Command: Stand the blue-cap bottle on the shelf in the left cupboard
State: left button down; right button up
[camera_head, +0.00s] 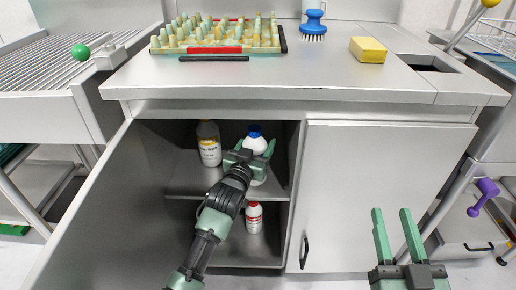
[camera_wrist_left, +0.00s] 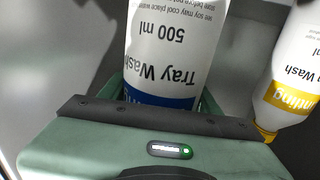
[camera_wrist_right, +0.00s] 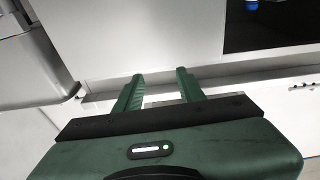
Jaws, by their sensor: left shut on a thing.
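The blue-cap bottle (camera_head: 254,145) is white and stands roughly upright inside the open left cupboard, at the level of the shelf (camera_head: 188,180). In the left wrist view the bottle (camera_wrist_left: 178,45) fills the middle, with a blue band and "Tray Wash 500 ml" on it. My left gripper (camera_head: 250,157) reaches into the cupboard and is shut on this bottle. The gripper hides the bottle's lower part, so I cannot tell whether its base touches the shelf. My right gripper (camera_head: 393,232) is open and empty in front of the closed right door; it also shows in the right wrist view (camera_wrist_right: 158,82).
A yellow-label bottle (camera_head: 209,150) stands on the shelf left of the blue-cap bottle. A red-cap bottle (camera_head: 254,218) stands on the cupboard floor below. The open door (camera_head: 100,215) is at the left; a divider (camera_head: 293,180) bounds the right.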

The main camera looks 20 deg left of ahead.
pick_arm(q)
jog(key=shift+f, duration=0.3)
pick_arm(e)
jog(key=shift+s+r+t, duration=0.2)
jog(key=shift+r+t, duration=0.4)
jog(key=shift+r, duration=0.35)
pick_arm(q)
jog(key=shift+f, duration=0.1)
jog(key=shift+c, duration=1.8)
grip_release()
jog(key=shift+f, duration=0.1)
jog(key=s+d+f+m+g+h+p, duration=0.1)
jog(key=s+d+g, duration=0.1)
jog(key=s, duration=1.1)
jog(key=s+d+f+m+g+h+p, duration=0.1)
jog(key=s+d+f+g+p, duration=0.1)
jog(key=s, duration=1.2)
jog(key=shift+s+d+g, duration=0.25)
jog(key=shift+g, duration=0.35)
pick_arm(e)
notch_tip(320, 180, down, 14)
jog(key=s+d+g+h, duration=0.2)
jog(key=g, duration=0.6)
jog(key=shift+d+r, duration=0.15)
